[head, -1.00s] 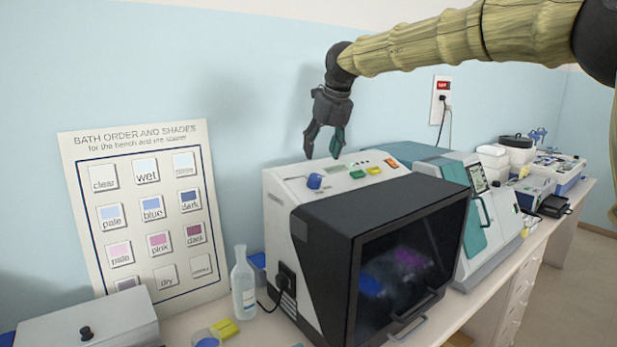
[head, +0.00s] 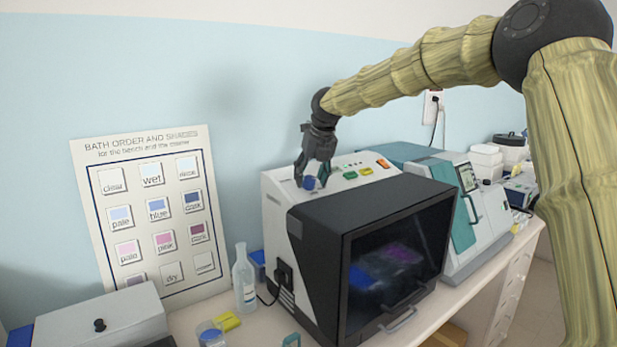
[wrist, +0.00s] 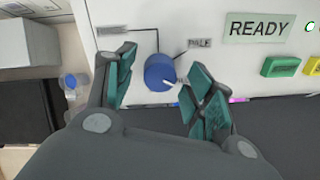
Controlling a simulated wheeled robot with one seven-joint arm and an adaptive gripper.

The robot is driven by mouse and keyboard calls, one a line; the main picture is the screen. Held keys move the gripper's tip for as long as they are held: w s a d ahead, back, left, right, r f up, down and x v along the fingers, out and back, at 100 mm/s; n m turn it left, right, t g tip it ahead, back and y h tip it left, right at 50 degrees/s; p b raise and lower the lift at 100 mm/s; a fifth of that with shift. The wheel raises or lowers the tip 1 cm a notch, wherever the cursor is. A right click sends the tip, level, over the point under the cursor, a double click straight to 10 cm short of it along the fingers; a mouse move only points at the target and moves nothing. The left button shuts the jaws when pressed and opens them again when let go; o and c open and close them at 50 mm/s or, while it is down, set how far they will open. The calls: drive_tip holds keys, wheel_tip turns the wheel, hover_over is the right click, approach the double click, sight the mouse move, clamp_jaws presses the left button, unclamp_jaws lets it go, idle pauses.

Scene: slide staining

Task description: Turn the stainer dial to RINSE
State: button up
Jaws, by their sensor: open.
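The stainer (head: 365,240) is a white and black machine with a dark front window on the bench. Its blue dial (head: 309,183) sits on the top panel near the left end. In the wrist view the dial (wrist: 160,72) has a white pointer line aimed to the lower right, and small labels around it that are mostly too blurred or covered to read. My gripper (wrist: 158,88) is open, with one teal-padded finger on each side of the dial and visible gaps to it. In the head view my gripper (head: 312,180) is down at the dial.
A READY display (wrist: 258,27), a green button (wrist: 283,66) and a yellow button lie right of the dial. A bottle (head: 244,278) stands left of the stainer. A bath order chart (head: 150,215) leans on the wall. Another teal and white machine (head: 465,215) stands to the right.

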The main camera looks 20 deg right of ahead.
drive_tip(key=shift+s+d+r, duration=0.1)
drive_tip(key=shift+s+r, duration=0.2)
drive_tip(key=shift+s, duration=0.25)
drive_tip(key=shift+c, duration=0.4)
drive_tip(key=shift+s+r, duration=0.1)
drive_tip(key=shift+s, duration=0.05)
drive_tip(key=c, duration=0.3)
drive_tip(key=shift+w+f, duration=0.65)
drive_tip(key=shift+w, duration=0.2)
drive_tip(key=c, duration=0.6)
drive_tip(key=shift+a, duration=0.25)
drive_tip(key=shift+c, duration=0.2)
drive_tip(key=shift+s+d, duration=0.1)
drive_tip(key=o, duration=1)
drive_tip(key=shift+d, duration=0.1)
drive_tip(key=shift+r, duration=0.1)
